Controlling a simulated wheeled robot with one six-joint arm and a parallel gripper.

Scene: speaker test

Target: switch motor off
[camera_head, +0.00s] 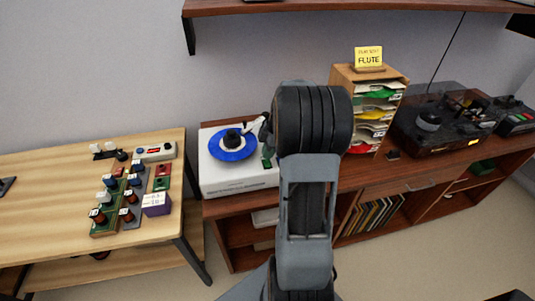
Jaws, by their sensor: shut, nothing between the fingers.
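A white box-shaped turntable (214,181) with a blue disc (233,154) stands at the left end of the brown sideboard. A small green part (267,162) shows beside my arm. No motor switch can be clearly made out.
A wooden shelf unit (341,75) with coloured sleeves and a yellow "FLUTE" note (368,56) stands right of my arm. A dark record player (440,148) is farther right. A wooden table (50,185) with several small parts is at left. A wall shelf (350,6) hangs above.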

